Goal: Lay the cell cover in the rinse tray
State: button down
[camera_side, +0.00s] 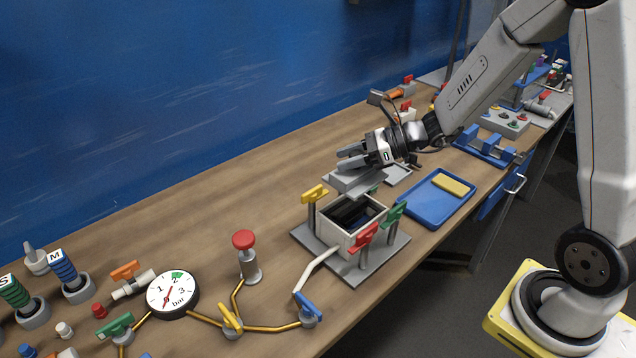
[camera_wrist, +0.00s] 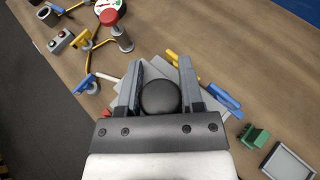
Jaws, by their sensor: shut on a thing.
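The cell cover (camera_side: 352,182) is a flat grey plate with a round black knob (camera_wrist: 160,97), seen between the fingers in the wrist view. My gripper (camera_side: 352,158) is shut on this knob and holds the cover above and behind the open cell box (camera_side: 336,231). In the side view the box is pale, with dark plates inside. The blue tray (camera_side: 422,213), which I take as the rinse tray, lies right of the box with a yellow sponge (camera_side: 454,184) in it. My gripper is left of and apart from that tray.
A small grey tray (camera_side: 398,176) lies behind the blue tray. A red-topped post (camera_side: 245,255) and gauge (camera_side: 172,295) are to the left. The back left bench is clear.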

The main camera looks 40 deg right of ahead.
jog(key=shift+r, duration=0.35)
jog(key=shift+w+r, duration=0.1)
dwell(0.5)
jog(key=shift+w+r+m+t+h, duration=0.5)
jog(key=shift+w+m+t+h, duration=0.1)
jog(key=shift+w+d+r+m+t+h, duration=0.25)
jog(key=shift+w+r+m+t+h, duration=0.4)
jog(key=shift+r+m+h, duration=0.25)
jog(key=shift+w+d+r+m+t+h, duration=0.2)
jog(key=shift+r+m+t+h, duration=0.15)
jog(key=shift+m+h, duration=0.35)
jog(key=shift+w+d+r+m+t+h, duration=0.1)
jog(key=shift+d+r+m+t+h, duration=0.15)
jog(key=shift+m+h, duration=0.45)
jog(key=shift+a, duration=0.1)
